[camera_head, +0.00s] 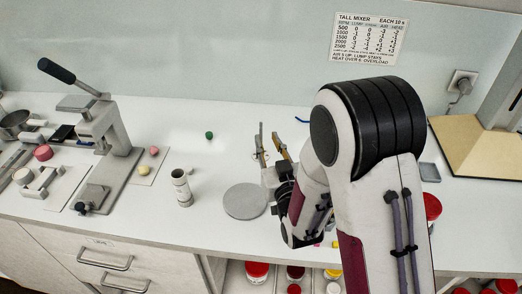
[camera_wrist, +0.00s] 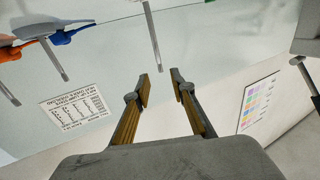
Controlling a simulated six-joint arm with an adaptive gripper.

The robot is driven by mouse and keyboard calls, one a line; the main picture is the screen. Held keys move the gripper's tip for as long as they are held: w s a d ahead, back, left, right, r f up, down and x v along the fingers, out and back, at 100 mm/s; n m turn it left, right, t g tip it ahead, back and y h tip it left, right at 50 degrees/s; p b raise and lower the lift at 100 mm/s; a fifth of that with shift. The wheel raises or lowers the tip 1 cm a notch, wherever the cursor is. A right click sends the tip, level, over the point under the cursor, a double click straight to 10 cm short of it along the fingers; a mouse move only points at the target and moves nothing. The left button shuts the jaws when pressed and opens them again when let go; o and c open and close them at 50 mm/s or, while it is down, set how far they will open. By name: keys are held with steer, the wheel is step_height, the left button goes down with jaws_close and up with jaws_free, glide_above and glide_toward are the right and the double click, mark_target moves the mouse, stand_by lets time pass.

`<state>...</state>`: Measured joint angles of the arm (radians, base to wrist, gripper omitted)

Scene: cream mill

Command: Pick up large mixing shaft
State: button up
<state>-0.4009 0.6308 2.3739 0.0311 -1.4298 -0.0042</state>
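My gripper (camera_head: 271,148) points up and away above the white worktop, left of my forearm. Its two fingers, with brass-coloured pads, also show in the wrist view (camera_wrist: 159,88); they stand apart with nothing between them. In the wrist view a thin grey metal shaft (camera_wrist: 153,40) comes in from the top edge, and its free end lies just beyond the fingertips in the picture, apart from them. I cannot tell for certain whether it is the large mixing shaft. No shaft can be made out clearly in the head view.
Orange-handled (camera_wrist: 30,28) and blue-handled (camera_wrist: 72,34) tools show at upper left in the wrist view. A grey disc (camera_head: 245,201) lies below my gripper. A white cylinder (camera_head: 181,188) and a lever press (camera_head: 105,140) stand left. A small green object (camera_head: 209,134) lies behind.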

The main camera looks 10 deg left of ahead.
mark_target(261, 128)
stand_by(0.4)
steer(key=shift+x, duration=1.35)
steer(key=shift+f+x, duration=0.1)
steer(key=shift+x, duration=1.2)
steer(key=shift+f+x, duration=0.15)
steer(key=shift+x, duration=1.1)
steer(key=shift+c, duration=0.3)
jaws_close()
